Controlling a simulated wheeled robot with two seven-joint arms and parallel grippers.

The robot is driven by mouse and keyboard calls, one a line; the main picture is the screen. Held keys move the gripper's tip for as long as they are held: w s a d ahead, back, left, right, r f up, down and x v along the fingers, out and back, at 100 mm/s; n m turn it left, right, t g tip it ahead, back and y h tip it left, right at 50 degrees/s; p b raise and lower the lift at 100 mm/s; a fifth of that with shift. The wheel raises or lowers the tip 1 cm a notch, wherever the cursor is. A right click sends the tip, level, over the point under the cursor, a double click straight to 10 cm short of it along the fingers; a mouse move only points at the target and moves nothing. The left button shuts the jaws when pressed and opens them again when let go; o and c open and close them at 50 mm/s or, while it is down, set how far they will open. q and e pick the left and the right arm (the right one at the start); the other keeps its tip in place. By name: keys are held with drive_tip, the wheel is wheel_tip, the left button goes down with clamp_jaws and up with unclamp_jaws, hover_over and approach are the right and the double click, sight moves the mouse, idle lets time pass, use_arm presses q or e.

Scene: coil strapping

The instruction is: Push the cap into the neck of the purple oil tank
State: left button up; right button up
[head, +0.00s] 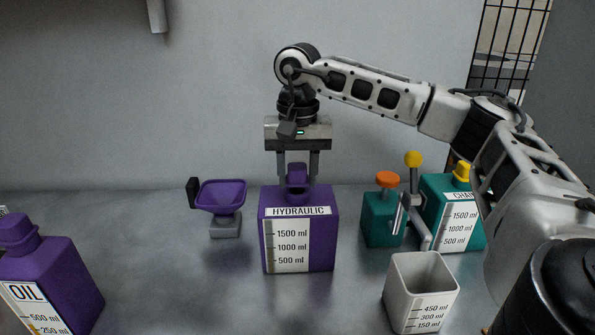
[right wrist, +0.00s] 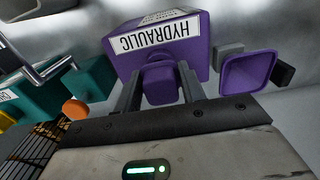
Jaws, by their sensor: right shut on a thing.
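A purple tank labelled HYDRAULIC (head: 328,238) stands upright at the middle of the table. A purple cap (head: 297,171) is at its top. My right gripper (head: 298,178) points down from above with one finger on each side of the cap, shut on it. In the right wrist view the cap (right wrist: 160,84) lies between the fingers, against the tank (right wrist: 195,45). I cannot tell how deep the cap sits in the neck. A second purple tank, labelled OIL (head: 62,275), stands at the left with a purple top (head: 17,230). My left gripper is out of view.
A purple scoop-like tray on a grey base (head: 222,195) stands left of the middle tank. A teal bottle with an orange cap (head: 382,215), a lever with a yellow knob (head: 413,159) and a teal tank (head: 466,190) stand right. A white measuring cup (head: 421,285) is in front.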

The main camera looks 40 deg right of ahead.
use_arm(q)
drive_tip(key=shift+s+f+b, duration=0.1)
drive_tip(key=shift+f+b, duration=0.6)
use_arm(e)
drive_tip(key=shift+f, duration=1)
drive_tip(key=o, duration=1.1)
drive_tip(key=shift+c, duration=0.2)
drive_tip(key=shift+r, duration=0.35)
wheel_tip(320, 180, up, 8)
drive_tip(key=shift+f, duration=0.25)
use_arm(q)
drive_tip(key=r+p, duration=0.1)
drive_tip(key=p, duration=0.1)
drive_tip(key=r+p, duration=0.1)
drive_tip(key=p, duration=0.1)
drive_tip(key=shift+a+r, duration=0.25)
use_arm(e)
wheel_tip(320, 180, up, 8)
